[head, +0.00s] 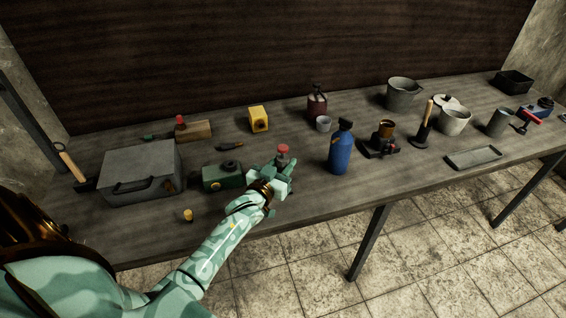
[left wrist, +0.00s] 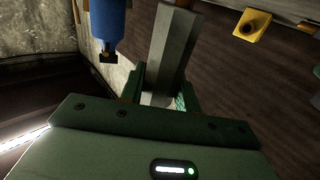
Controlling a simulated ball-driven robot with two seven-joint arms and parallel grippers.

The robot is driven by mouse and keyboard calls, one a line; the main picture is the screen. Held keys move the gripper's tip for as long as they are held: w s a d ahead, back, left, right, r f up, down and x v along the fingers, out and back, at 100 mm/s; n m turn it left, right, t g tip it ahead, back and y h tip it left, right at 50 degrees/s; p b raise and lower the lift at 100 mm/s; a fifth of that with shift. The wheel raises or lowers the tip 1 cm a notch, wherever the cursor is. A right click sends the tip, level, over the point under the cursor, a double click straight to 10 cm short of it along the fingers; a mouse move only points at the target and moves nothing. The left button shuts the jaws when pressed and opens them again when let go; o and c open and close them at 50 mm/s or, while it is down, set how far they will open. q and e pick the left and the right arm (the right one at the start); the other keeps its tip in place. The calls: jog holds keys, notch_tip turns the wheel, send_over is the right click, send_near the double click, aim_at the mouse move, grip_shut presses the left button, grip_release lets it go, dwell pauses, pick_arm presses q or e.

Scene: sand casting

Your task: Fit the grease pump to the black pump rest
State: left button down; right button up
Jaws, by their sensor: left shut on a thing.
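My left gripper (head: 280,172) is shut on a grey thing with a red top (head: 283,149), which looks like the grease pump, and holds it near the table's front edge. In the left wrist view the gripper's green fingers (left wrist: 162,98) close around its grey, flat-sided body (left wrist: 172,45). A green box (head: 222,177) with a black round piece (head: 230,165) on top sits just left of the gripper; this may be the black pump rest, but I cannot tell for sure. My right gripper is not in view.
A blue bottle (head: 341,150) stands right of the gripper. A grey case (head: 141,172) is at the left, and a small yellow-topped piece (head: 188,215) at the front edge. A yellow block (head: 258,119), a dark red can (head: 317,104) and a black-based device (head: 381,142) stand nearby.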

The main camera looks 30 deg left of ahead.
pick_arm(q)
jog(key=shift+f+b, duration=0.35)
jog(key=shift+f, duration=0.15)
jog(key=c, duration=0.9)
grip_release()
jog(key=shift+c, duration=0.2)
jog(key=shift+s, duration=0.1)
jog(key=s+d+p, duration=0.1)
jog(key=s+p, duration=0.1)
jog(key=s, duration=1.4)
jog(key=shift+d, duration=0.15)
jog(key=shift+d, duration=0.1)
